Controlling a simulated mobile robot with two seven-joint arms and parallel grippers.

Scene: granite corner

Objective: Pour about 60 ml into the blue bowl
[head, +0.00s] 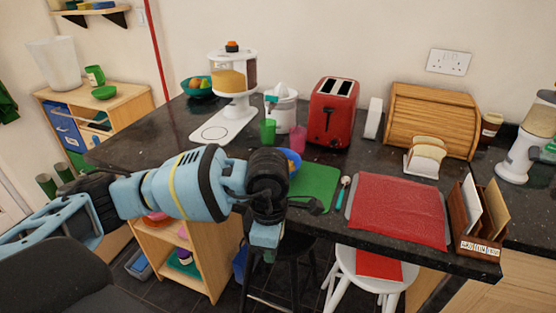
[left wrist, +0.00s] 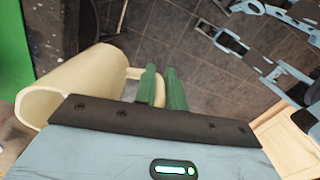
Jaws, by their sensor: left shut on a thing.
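My left gripper (left wrist: 157,88) has its green fingers shut on the handle of a cream jug (left wrist: 75,82). In the left wrist view the jug lies tilted on its side with its round mouth toward the left; I cannot see its contents. In the head view my left gripper (head: 265,238) hangs at the counter's front edge, and its wrist hides the jug. A blue bowl (head: 292,157) shows only in part behind that wrist, by the green mat (head: 316,187), with some yellow beside it. My right gripper is not clearly in view.
On the dark counter (head: 150,142) stand a green cup (head: 267,131), a pink cup (head: 298,137), a red toaster (head: 334,112) and a dispenser (head: 233,80). A red mat (head: 398,208) and a letter rack (head: 480,215) lie right. Stools stand below the front edge.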

